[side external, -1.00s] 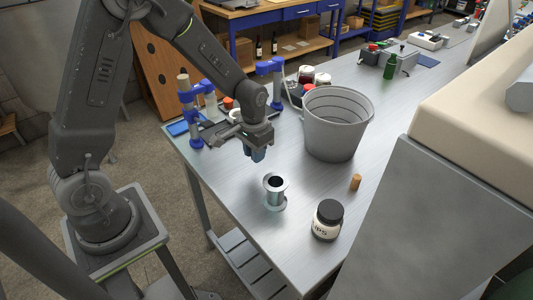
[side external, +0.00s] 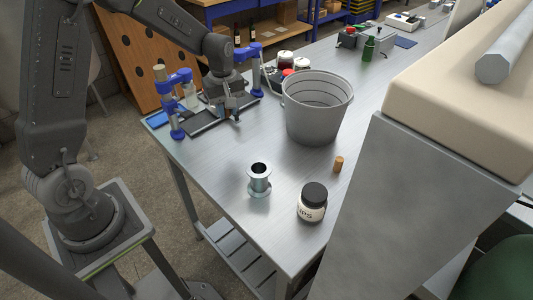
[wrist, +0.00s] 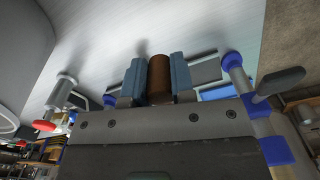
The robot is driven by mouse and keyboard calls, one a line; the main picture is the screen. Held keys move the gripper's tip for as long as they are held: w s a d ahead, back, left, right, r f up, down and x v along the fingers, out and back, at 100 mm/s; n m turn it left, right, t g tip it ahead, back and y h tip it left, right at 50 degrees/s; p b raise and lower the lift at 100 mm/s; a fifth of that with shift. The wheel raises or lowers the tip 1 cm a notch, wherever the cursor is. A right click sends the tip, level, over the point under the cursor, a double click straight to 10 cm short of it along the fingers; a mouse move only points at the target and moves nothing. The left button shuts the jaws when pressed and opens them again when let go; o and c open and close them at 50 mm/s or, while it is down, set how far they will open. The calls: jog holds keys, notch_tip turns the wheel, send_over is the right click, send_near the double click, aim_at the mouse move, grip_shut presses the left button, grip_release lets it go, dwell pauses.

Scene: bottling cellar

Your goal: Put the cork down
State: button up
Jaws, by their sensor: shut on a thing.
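In the wrist view, a brown cylinder (wrist: 159,78), which looks like a cork, sits between the two blue fingers of my gripper (wrist: 158,72). The fingers are shut on its sides. In the side view my gripper (side external: 232,112) is low over the table's far left part, near the blue-clamped stands; the held piece is hard to make out there. I cannot tell whether it touches the surface below. A second, lighter cork (side external: 338,164) stands on the table, right of the bucket's foot and well apart from my gripper.
A grey bucket (side external: 315,120) stands right of my gripper. A steel flanged spool (side external: 260,180) and a black-lidded jar (side external: 312,203) stand nearer the front. Stands with blue clamps (side external: 176,110) are close on the left. The metal table (side external: 215,165) is clear between gripper and spool.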

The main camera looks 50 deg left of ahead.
dwell(0.3)
send_over(267, 154)
notch_tip(267, 154, down, 7)
jog(key=shift+f, duration=1.8)
jog(key=shift+f, duration=0.1)
jog(key=shift+f, duration=0.15)
jog(key=o, duration=0.9)
